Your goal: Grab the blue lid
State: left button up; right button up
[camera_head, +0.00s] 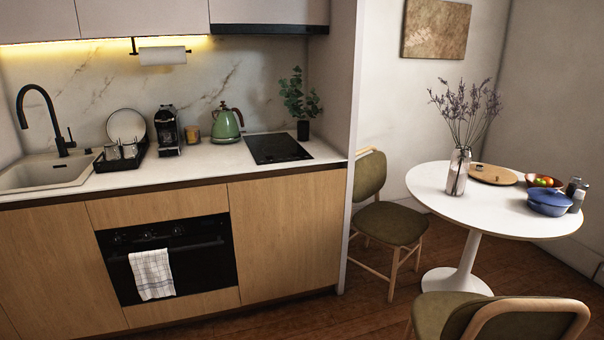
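A blue lid (549,196) sits on a blue pot (548,208) near the right edge of the round white table. The lid appears to be closed on the pot. Neither of my grippers shows in the head view, and both are well away from the lid or out of the picture.
The round white table (435,194) also bears a vase with dried flowers (458,172), a wooden board (493,175), a fruit bowl (542,182) and shakers (576,188). Chairs stand at its left (385,221) and front (500,318). Wooden floor (360,310) is open before the counter (285,235).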

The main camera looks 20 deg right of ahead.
aim_at(549, 195)
jog(key=k+l, duration=0.1)
jog(key=l, duration=0.85)
jog(key=k+l+z, duration=0.15)
jog(key=l, duration=2.4)
jog(key=i+l+z, duration=0.15)
jog(key=l, duration=1.25)
jog(key=i+l+z, duration=0.1)
jog(key=l, duration=0.6)
jog(key=i+l, duration=0.2)
jog(key=l, duration=0.2)
jog(key=i+l, duration=0.45)
jog(key=l, duration=0.3)
jog(key=i+l+z, duration=0.1)
jog(key=l, duration=0.3)
jog(key=i, duration=0.1)
